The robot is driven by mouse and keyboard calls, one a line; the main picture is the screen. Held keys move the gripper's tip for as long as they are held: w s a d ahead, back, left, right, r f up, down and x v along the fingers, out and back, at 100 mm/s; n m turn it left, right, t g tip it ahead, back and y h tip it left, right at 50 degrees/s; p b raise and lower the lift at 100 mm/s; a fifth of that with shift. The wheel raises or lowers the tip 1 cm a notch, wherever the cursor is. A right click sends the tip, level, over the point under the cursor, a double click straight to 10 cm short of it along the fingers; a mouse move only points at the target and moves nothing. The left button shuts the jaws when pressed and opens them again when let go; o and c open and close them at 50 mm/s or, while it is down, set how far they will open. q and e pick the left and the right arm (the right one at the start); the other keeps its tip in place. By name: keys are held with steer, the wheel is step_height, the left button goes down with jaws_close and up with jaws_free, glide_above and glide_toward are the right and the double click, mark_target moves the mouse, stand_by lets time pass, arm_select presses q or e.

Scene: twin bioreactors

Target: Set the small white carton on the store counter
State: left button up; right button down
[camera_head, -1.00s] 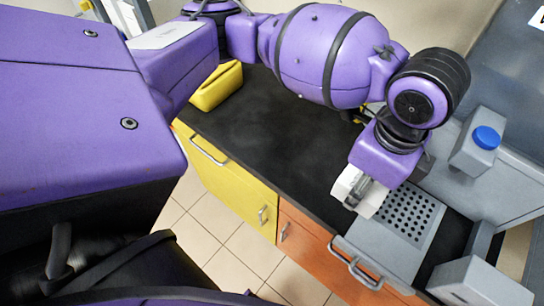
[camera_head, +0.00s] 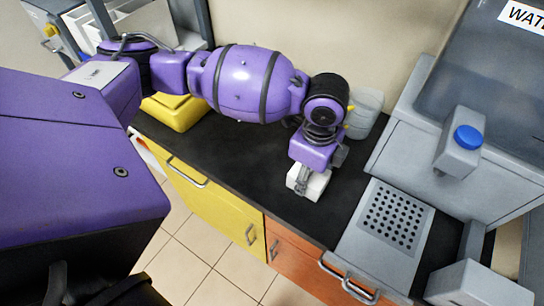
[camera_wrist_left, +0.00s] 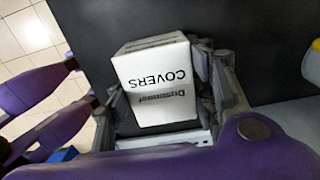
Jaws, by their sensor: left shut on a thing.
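The small white carton (camera_head: 312,186) is in my left gripper (camera_head: 303,180), over the black counter (camera_head: 250,165). In the left wrist view the carton (camera_wrist_left: 157,82) shows printed "COVERS" lettering and sits between the two fingers of the left gripper (camera_wrist_left: 165,100), which is shut on it. The head view does not clearly show whether the carton's underside touches the counter or is slightly above it. My right gripper is not in view.
A yellow container (camera_head: 178,110) stands at the counter's left. A translucent round container (camera_head: 364,112) stands behind my gripper. A grey machine with a perforated plate (camera_head: 392,217) and blue-capped part (camera_head: 467,137) is at right. Counter left of the carton is clear.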

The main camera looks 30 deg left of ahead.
arm_select(q)
steer(key=shift+f, duration=0.2)
steer(key=o, duration=1.2)
step_height(320, 180, up, 12)
steer(key=shift+r+p, duration=0.1)
steer(key=shift+p, duration=0.6)
